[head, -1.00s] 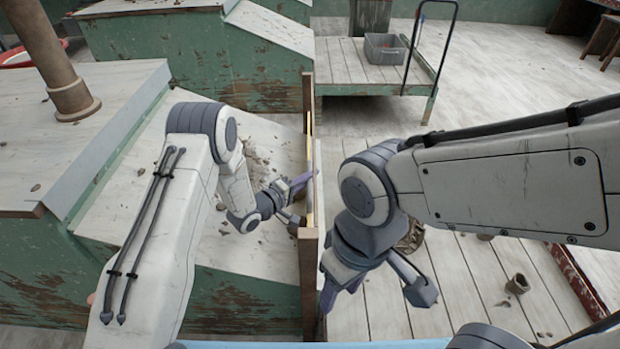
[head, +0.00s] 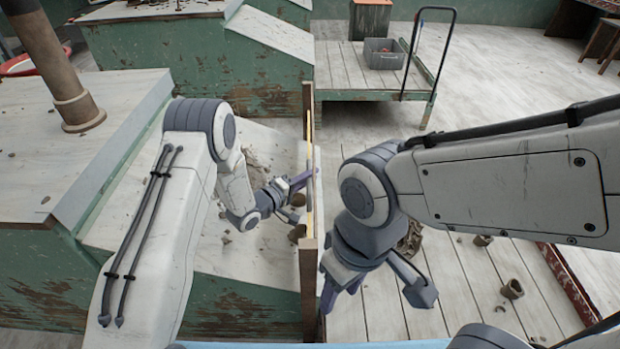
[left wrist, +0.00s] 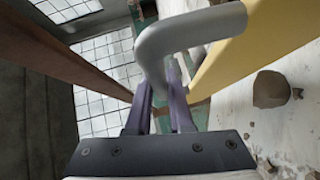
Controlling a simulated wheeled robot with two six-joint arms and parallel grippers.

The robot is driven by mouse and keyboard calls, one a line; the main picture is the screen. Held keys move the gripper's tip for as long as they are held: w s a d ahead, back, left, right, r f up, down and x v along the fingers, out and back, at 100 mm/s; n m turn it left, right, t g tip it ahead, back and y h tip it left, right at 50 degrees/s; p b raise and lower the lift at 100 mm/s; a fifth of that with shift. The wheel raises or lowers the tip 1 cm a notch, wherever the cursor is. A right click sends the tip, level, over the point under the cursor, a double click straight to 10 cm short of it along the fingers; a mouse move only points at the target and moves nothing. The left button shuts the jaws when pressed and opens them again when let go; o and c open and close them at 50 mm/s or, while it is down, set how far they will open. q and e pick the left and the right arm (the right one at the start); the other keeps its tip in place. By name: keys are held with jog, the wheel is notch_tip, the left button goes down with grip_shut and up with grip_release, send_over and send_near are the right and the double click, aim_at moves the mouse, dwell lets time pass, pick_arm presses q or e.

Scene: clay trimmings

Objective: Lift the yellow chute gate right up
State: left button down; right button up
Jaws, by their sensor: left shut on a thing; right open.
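The yellow chute gate (head: 310,210) shows in the head view as a thin edge-on strip between brown wooden posts (head: 308,265). In the left wrist view it is a broad yellow panel (left wrist: 248,45) at upper right. My left gripper (head: 303,183) is at the gate's side. In the left wrist view its purple fingers (left wrist: 162,100) are shut on a grey bent handle (left wrist: 190,28), which hides part of the grip. My right gripper (head: 375,290) is open and empty over the planks right of the posts. How high the gate stands is hard to tell.
Clay crumbs and lumps lie on the sloping chute (head: 215,262) left of the gate. A lump (left wrist: 270,90) shows beside the gate. A cart (head: 345,70) with a grey bin (head: 383,53) stands behind.

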pick_arm(q)
jog(key=shift+a, duration=0.1)
jog(key=c, duration=0.8)
grip_release()
jog(key=p+v, duration=0.1)
jog(key=v, duration=0.9)
jog(key=shift+s+a+f, duration=0.15)
jog(key=shift+s+a, duration=0.05)
